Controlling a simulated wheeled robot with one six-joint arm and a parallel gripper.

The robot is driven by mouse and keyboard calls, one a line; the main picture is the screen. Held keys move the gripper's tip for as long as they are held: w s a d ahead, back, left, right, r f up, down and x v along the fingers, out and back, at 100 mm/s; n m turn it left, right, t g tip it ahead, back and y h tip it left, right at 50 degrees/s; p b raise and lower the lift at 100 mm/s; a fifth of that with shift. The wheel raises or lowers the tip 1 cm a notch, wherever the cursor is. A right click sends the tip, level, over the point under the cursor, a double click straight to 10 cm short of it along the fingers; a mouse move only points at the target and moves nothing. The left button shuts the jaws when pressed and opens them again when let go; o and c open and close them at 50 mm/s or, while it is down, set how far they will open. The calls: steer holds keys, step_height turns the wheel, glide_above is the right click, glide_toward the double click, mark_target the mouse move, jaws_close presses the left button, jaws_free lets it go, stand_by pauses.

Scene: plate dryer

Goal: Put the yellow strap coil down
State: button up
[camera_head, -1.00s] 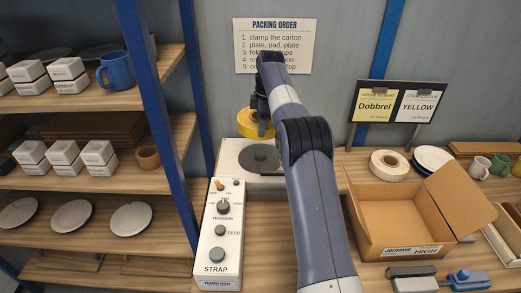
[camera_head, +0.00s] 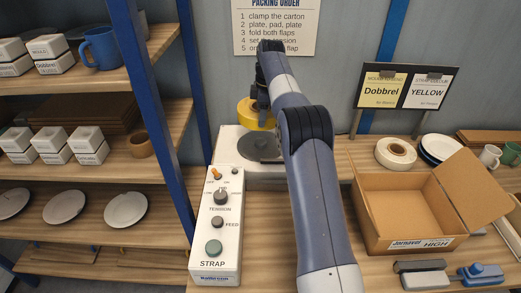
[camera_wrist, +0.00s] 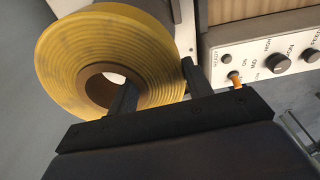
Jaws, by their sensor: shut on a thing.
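The yellow strap coil (camera_head: 248,117) is held at the end of my arm, above and behind the dark round plate (camera_head: 260,149) on the white strap machine. In the wrist view the coil (camera_wrist: 62,62) fills the upper left, with its brown core open in the middle. My gripper (camera_wrist: 155,85) is shut on the coil's ring: one finger is in the core hole, the other at the outer edge. In the head view my gripper (camera_head: 262,105) partly hides the coil. I cannot tell whether the coil touches anything below.
The strap control panel (camera_head: 215,240) with knobs stands in front of the machine. A blue-posted shelf (camera_head: 160,90) is close on the left. A white coil (camera_head: 383,156) and an open carton (camera_head: 395,190) are right of my arm. Two signs (camera_head: 405,86) stand behind.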

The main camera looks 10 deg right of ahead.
steer(key=shift+f+b, duration=1)
steer(key=shift+f, duration=0.35)
step_height(320, 180, down, 10)
steer(key=shift+r+p, duration=0.15)
steer(key=shift+p, duration=0.15)
steer(key=o, duration=1.4)
steer(key=r, duration=0.4)
steer(key=d+r, duration=0.1)
steer(key=r, duration=0.6)
steer(key=shift+s+d+r, duration=0.15)
steer(key=shift+d+r, duration=0.05)
steer(key=shift+r, duration=0.2)
